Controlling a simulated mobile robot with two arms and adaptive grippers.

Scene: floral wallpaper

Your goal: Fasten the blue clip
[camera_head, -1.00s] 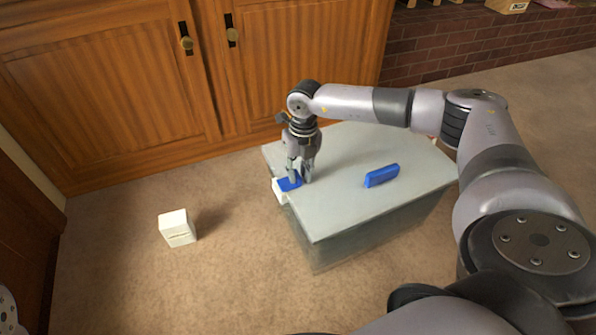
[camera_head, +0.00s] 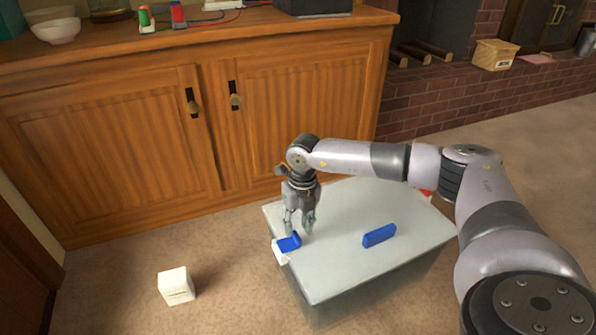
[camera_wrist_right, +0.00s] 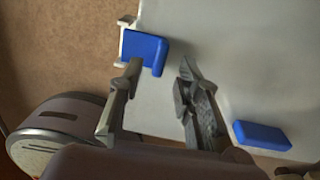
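A blue clip (camera_head: 289,243) sits on a white base (camera_head: 279,252) at the near left corner of a grey lidded box (camera_head: 335,270). It also shows in the right wrist view (camera_wrist_right: 148,52), with white parts beside it. A second blue clip (camera_head: 380,236) lies on the right part of the lid, and shows at lower right in the wrist view (camera_wrist_right: 262,136). My right gripper (camera_head: 300,230) points down just behind the first clip. Its fingers (camera_wrist_right: 160,74) are apart with nothing held between them. I cannot tell whether a fingertip touches the clip. My left gripper is out of view.
A white block (camera_head: 176,285) stands on the carpet left of the box. A wooden cabinet (camera_head: 120,140) with bowls and other items on top is behind. Brick edging (camera_head: 440,95) is at the back right. The carpet around the box is mostly clear.

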